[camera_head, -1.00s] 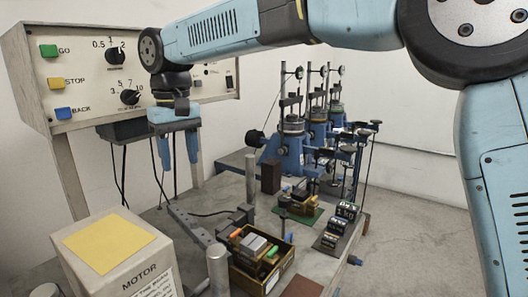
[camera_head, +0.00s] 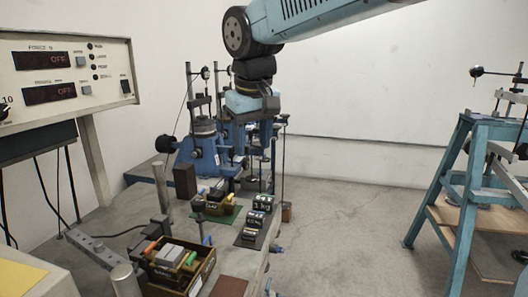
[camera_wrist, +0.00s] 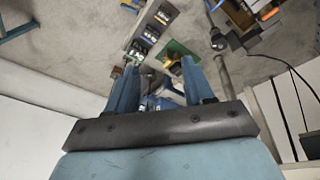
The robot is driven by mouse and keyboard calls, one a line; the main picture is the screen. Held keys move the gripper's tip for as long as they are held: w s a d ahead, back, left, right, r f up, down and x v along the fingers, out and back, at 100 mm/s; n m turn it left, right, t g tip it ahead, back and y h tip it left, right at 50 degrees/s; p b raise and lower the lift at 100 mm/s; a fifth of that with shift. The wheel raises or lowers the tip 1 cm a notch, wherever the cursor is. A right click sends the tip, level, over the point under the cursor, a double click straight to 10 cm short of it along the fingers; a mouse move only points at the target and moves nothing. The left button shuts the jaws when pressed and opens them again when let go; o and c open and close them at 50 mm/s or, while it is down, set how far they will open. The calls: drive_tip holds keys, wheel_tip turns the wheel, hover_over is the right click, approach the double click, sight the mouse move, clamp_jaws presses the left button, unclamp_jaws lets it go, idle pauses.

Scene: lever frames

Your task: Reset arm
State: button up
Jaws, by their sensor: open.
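My arm (camera_head: 310,22) reaches in from the upper right in the head view. My light-blue gripper (camera_head: 252,103) hangs fingers-down in front of the blue lever frames (camera_head: 197,150), above the bench. Its fingers blend with the blue frames there. In the wrist view, my gripper (camera_wrist: 160,80) shows two blue fingers apart with nothing held between them. Bench and floor lie below and beyond the fingertips.
The control panel (camera_head: 75,72) stands at left, its displays reading OFF. The bench holds a tray (camera_head: 205,270) of small parts, a green mat (camera_head: 228,218) and dark weights (camera_head: 258,203). A blue stand (camera_head: 455,185) is at right; open floor lies between.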

drive_tip(key=s+d+f+m+t, duration=0.1)
drive_tip(key=s+d, duration=0.3)
drive_tip(key=d, duration=0.4)
drive_tip(key=s+d+f+m, duration=0.3)
drive_tip(key=s+d+f, duration=0.1)
drive_tip(key=d, duration=0.5)
drive_tip(key=s+d+f+m+t, duration=0.1)
drive_tip(key=s+d+f+m, duration=0.1)
drive_tip(key=d, duration=0.7)
drive_tip(key=shift+s+f+t, duration=0.3)
drive_tip(key=shift+s+f, duration=0.35)
drive_tip(key=shift+s, duration=0.25)
drive_tip(key=shift+c, duration=0.9)
drive_tip(key=shift+a, duration=0.1)
